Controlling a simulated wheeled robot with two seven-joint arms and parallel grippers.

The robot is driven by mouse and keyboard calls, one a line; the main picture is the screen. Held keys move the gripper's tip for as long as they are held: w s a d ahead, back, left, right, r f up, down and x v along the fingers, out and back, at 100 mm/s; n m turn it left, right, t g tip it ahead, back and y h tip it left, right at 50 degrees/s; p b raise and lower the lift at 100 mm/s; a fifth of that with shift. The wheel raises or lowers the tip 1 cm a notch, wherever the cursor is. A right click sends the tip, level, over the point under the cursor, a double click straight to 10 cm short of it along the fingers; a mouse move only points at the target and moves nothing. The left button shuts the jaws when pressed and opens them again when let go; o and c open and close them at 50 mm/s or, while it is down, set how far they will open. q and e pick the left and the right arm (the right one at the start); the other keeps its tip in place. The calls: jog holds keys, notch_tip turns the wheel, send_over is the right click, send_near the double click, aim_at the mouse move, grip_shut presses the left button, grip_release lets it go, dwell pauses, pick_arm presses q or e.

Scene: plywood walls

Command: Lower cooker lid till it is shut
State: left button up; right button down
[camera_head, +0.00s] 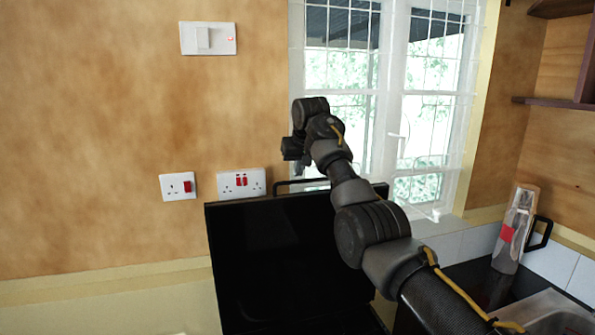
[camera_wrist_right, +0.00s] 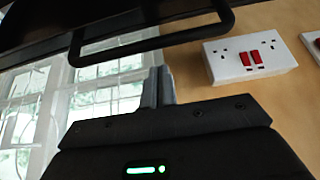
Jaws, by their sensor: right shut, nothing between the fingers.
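The cooker lid (camera_head: 265,245) is a black panel. It stands raised, close to upright, in front of the wall and window. A black bar handle (camera_head: 302,181) runs along its top edge. In the right wrist view the lid (camera_wrist_right: 60,22) fills the upper left, with its handle (camera_wrist_right: 150,42) below it. My right gripper (camera_head: 291,150) is above the lid's top edge near the handle. Its grey fingers (camera_wrist_right: 158,86) are together and empty, just short of the handle in the wrist view; the exact gap is hard to tell. My left gripper is out of view.
A barred window (camera_head: 425,105) is behind my right arm. Wall sockets (camera_head: 241,182) sit behind the lid's left part. A bottle-like container with a red label (camera_head: 514,230) stands beside a sink (camera_head: 548,308) at the right.

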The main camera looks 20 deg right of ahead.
jog(key=shift+s+a+f+p, duration=0.1)
jog(key=shift+s+f+p, duration=0.25)
jog(key=shift+s, duration=0.55)
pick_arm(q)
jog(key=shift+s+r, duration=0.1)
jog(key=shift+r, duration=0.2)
